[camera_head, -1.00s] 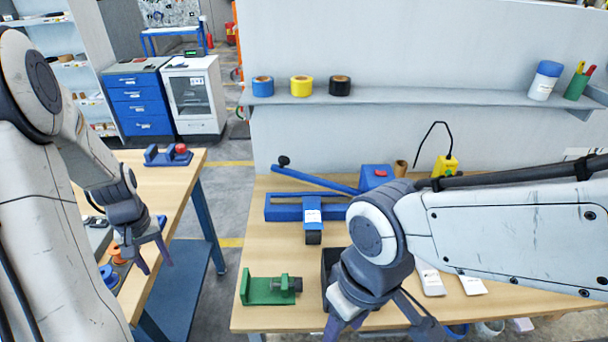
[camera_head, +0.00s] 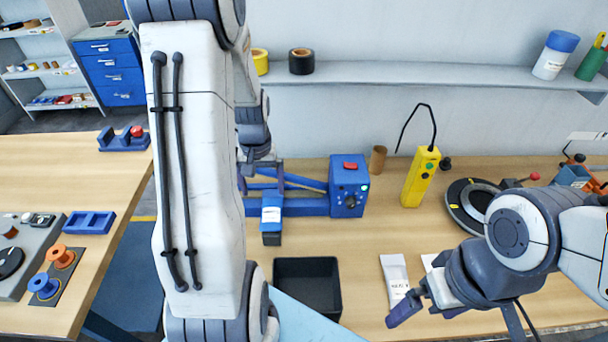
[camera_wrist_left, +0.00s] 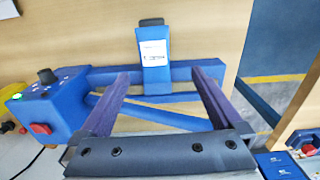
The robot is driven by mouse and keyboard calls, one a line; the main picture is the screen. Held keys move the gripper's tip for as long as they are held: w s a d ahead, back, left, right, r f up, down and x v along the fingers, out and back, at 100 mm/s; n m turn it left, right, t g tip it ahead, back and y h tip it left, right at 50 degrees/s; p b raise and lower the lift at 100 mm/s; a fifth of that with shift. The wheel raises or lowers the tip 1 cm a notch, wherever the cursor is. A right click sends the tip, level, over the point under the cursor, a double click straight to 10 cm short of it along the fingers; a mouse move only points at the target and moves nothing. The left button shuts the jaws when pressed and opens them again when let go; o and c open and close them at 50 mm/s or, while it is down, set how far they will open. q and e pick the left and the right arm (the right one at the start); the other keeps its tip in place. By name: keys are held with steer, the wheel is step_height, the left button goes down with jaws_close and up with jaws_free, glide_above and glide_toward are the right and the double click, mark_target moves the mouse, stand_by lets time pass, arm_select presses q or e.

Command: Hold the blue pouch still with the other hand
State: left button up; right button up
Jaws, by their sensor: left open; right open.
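The blue pouch (camera_head: 271,214), with a white label and a dark end, lies across the front bar of the blue sealer (camera_head: 348,190). In the left wrist view the pouch (camera_wrist_left: 154,70) is at upper centre, beyond my fingers, with the sealer's bar behind it. My left gripper (camera_head: 261,176) is open and empty above the sealer, apart from the pouch; its two purple fingers spread wide in the wrist view (camera_wrist_left: 162,82). My right gripper (camera_head: 462,315) is open and empty at the front right, near a white packet (camera_head: 395,280).
A black bin (camera_head: 308,284) stands in front of the pouch. A yellow pendant (camera_head: 421,177), a brown roll (camera_head: 378,159) and a round dark turntable (camera_head: 470,205) are to the right. My left arm blocks the table's left part. A shelf (camera_head: 420,78) runs above.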

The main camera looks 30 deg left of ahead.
mark_target(271, 212)
arm_select(q)
steer(key=f, duration=0.3)
steer(key=f+p, duration=0.1)
steer(key=f, duration=0.3)
steer(key=w+f, duration=0.1)
steer(key=f, duration=0.2)
steer(key=shift+d+f+p, duration=0.25)
steer(key=shift+d+p, duration=0.1)
steer(key=shift+d, duration=0.05)
steer(key=c, duration=1.2)
steer(key=shift+c, duration=0.2)
